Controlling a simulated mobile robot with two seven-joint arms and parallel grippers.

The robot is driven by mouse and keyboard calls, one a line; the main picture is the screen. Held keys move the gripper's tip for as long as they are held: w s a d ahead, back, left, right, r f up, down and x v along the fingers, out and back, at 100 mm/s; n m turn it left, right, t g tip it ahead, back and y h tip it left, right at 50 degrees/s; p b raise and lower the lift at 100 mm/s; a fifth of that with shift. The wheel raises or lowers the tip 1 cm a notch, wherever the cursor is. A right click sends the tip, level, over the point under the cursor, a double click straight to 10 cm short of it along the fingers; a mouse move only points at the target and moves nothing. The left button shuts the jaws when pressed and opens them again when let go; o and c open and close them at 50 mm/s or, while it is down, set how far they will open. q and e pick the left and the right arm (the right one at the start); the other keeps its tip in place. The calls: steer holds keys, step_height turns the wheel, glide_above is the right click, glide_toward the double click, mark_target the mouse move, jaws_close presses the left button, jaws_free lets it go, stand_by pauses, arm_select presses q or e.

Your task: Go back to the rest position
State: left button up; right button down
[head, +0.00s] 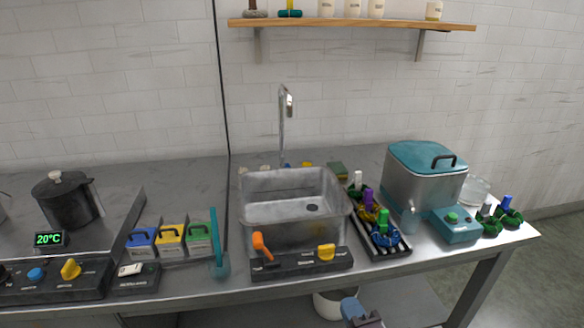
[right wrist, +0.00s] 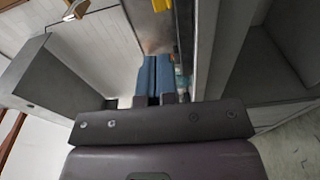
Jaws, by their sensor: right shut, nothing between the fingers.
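My right gripper (head: 352,308) shows at the bottom of the head view, low in front of the counter (head: 205,290) and below its front edge. Its blue fingers are together, with nothing between them, and it touches none of the wool. They also show side by side in the right wrist view (right wrist: 154,76). My left gripper is in neither view. Wool skeins with coloured tags, one of them blue (head: 385,236), lie on a black rack (head: 398,250) right of the sink. Dark green skeins (head: 510,218) lie at the counter's right end.
The sink (head: 262,184) is in the middle of the counter. A teal-lidded tank (head: 415,185) stands right of the rack, a black pot (head: 68,203) at the left. A white bucket (head: 326,306) is under the counter, close to my right gripper.

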steer(key=s+d+f+m+g+h, duration=0.2)
steer(key=s+d+f+m, duration=0.4)
steer(key=s+m, duration=0.3)
steer(key=s+d+f+m+g+h, duration=0.1)
steer(key=s+d+f+m+g, duration=0.3)
steer(key=s+m, duration=0.6)
step_height(320, 180, down, 2)
steer(key=shift+d+f+g+h+p, duration=0.3)
steer(key=shift+d+h, duration=0.1)
steer(key=shift+d, duration=0.85)
